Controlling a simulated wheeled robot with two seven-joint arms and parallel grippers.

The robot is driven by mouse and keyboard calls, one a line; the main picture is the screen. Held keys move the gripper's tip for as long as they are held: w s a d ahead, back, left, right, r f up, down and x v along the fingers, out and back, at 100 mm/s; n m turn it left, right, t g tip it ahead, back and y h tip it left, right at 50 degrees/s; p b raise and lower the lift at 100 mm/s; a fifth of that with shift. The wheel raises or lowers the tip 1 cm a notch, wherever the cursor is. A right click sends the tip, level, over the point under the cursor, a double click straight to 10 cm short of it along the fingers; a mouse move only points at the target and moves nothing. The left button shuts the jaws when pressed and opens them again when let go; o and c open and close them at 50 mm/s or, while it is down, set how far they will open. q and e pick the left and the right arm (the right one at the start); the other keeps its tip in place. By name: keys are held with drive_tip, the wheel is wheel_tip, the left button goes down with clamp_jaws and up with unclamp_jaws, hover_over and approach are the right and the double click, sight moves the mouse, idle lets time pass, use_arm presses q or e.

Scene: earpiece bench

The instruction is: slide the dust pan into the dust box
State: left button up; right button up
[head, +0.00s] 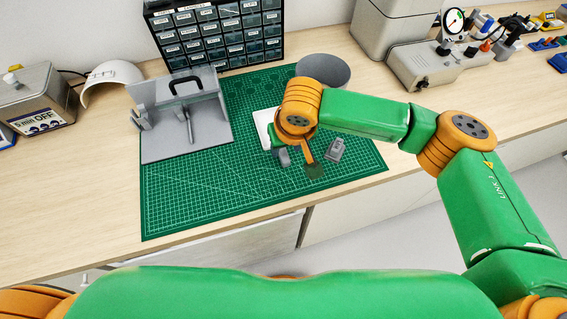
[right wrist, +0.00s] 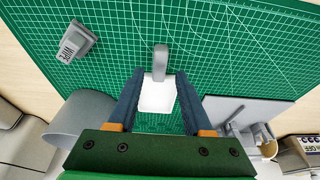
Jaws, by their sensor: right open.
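The dust pan is a small white plate (right wrist: 157,97) with a grey handle (right wrist: 161,62); it lies on the green mat. In the head view, part of its white plate (head: 263,124) shows beside my right wrist, which hides the rest. My right gripper (right wrist: 160,74) is open, with its dark fingers on either side of the pan; I cannot tell whether they touch it. It also shows in the head view (head: 299,160), over the mat. The grey box with clear panels and a black handle, apparently the dust box (head: 185,148), stands left of the pan. My left gripper is out of view.
A grey block marked WIPE (head: 336,150) lies right of my right gripper. A round grey bin (head: 325,70) stands behind it. A drawer cabinet (head: 215,35) is at the back. The front left of the mat (head: 200,205) is clear.

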sight(284, 154)
drive_tip(key=b+x, duration=0.1)
drive_tip(key=x, duration=0.1)
drive_tip(key=shift+f, duration=0.3)
drive_tip(key=shift+w+f, duration=0.15)
drive_tip(key=shift+f, duration=0.1)
drive_tip(key=shift+w+a+f, duration=0.15)
drive_tip(key=shift+w+f, duration=0.05)
drive_tip(key=shift+f, duration=0.5)
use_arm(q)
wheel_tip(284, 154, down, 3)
use_arm(e)
drive_tip(key=shift+c, duration=0.2)
clamp_jaws()
drive_tip(key=shift+r+p, duration=0.7)
drive_tip(key=shift+p, duration=0.2)
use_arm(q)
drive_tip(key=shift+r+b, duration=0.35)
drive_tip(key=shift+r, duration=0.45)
use_arm(e)
drive_tip(key=shift+f, duration=0.3)
